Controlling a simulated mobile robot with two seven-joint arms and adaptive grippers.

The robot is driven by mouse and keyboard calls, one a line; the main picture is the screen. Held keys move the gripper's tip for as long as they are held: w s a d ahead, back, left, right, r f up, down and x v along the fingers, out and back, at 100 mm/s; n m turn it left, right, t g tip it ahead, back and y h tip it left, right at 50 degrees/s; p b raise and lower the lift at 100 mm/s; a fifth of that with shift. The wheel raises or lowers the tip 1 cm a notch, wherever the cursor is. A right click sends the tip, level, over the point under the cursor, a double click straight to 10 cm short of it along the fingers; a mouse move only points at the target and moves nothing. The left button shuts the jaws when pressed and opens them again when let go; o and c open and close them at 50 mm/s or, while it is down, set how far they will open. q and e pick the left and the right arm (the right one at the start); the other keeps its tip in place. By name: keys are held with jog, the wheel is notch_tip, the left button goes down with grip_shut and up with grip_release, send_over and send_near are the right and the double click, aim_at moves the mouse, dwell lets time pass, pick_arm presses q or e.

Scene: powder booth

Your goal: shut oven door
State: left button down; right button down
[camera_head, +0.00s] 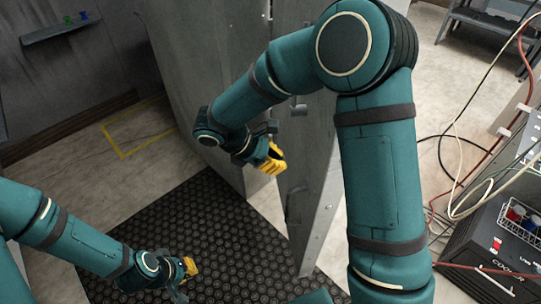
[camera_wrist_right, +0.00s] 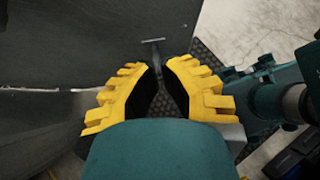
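The grey oven door (camera_head: 322,170) stands open, swung out from the grey oven body (camera_head: 190,60). A handle (camera_head: 293,205) shows low on the door's left face. My right gripper (camera_head: 271,160), with yellow fingers, is beside the door's left face, above the handle; whether it touches the door is unclear. In the right wrist view its fingers (camera_wrist_right: 158,68) are spread with nothing between them, and a grey panel (camera_wrist_right: 75,40) fills the upper left. My left gripper (camera_head: 190,267) hangs low over the mat, away from the door; its finger opening is too small to judge.
A black studded mat (camera_head: 220,235) covers the floor before the oven. A dark cooler box (camera_head: 490,250) with a wire basket, cables and hoses stands at the right. A wall shelf (camera_head: 60,30) is at upper left, and steps (camera_head: 480,25) are at upper right.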

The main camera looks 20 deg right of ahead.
aim_at(314, 172)
jog(key=d+f, duration=0.1)
jog(key=d, duration=0.1)
jog(key=s+d+f, duration=0.1)
jog(key=d, duration=0.1)
jog(key=d+f, duration=0.1)
jog(key=d, duration=0.1)
jog(key=shift+s+d+f, duration=0.25)
jog(key=shift+d+f, duration=0.15)
jog(key=shift+s+d, duration=0.1)
jog(key=shift+d, duration=0.3)
jog(key=shift+d, duration=0.15)
